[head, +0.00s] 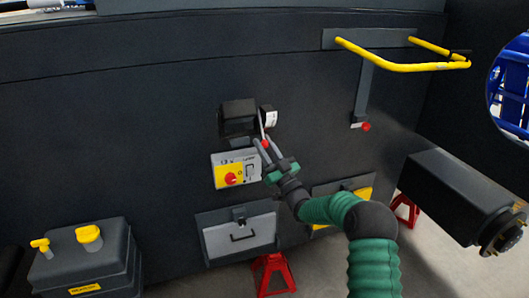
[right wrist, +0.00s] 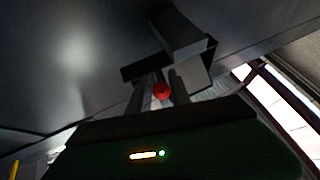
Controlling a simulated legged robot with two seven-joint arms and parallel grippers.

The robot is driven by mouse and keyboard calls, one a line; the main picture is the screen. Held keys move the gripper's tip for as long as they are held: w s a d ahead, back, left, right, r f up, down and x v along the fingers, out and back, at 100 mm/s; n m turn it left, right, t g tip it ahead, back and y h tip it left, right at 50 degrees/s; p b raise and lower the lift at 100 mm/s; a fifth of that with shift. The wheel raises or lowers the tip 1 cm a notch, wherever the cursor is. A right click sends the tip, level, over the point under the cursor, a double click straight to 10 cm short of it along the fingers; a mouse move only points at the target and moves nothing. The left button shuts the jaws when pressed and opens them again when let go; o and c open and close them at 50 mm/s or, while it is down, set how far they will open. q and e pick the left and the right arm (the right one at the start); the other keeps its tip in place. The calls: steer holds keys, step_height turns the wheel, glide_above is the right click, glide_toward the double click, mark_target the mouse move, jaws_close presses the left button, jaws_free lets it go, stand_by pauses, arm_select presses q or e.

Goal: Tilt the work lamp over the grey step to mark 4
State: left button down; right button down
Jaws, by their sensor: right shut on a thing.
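The work lamp (head: 238,118) is a dark box on the black chassis wall, with a small white plate (head: 270,118) at its right side. Marks on the plate are too small to read. My right gripper (head: 264,148) is shut on the lamp's red knob (head: 265,143), just below the lamp. In the right wrist view the red knob (right wrist: 161,91) sits between the fingers, with the dark lamp body (right wrist: 180,35) beyond. A grey panel with a handle (head: 240,238), perhaps the grey step, is lower down. My left gripper is not in view.
A control plate with a red knob (head: 230,178) is just below the lamp. A yellow rail (head: 400,66) and a lever with a red end (head: 366,127) are at upper right. A dark tank with yellow caps (head: 85,262) is lower left. A dark beam (head: 455,195) juts out at right.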

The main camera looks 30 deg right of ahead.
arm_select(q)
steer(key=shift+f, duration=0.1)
arm_select(e)
steer(key=shift+w+d+f, duration=0.1)
steer(key=shift+w+f, duration=0.1)
steer(key=shift+f, duration=0.1)
steer(key=c, duration=1.4)
jaws_free()
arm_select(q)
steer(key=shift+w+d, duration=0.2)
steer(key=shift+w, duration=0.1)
arm_select(e)
steer(key=shift+o, duration=1)
steer(key=shift+w+d+f, duration=0.1)
steer(key=shift+w+d, duration=0.05)
steer(key=shift+s, duration=0.25)
arm_select(q)
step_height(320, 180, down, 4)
steer(key=b, duration=0.3)
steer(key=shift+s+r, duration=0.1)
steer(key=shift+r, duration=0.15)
arm_select(e)
steer(key=v, duration=1.6)
steer(key=shift+f, duration=0.25)
steer(key=shift+s+d, duration=0.1)
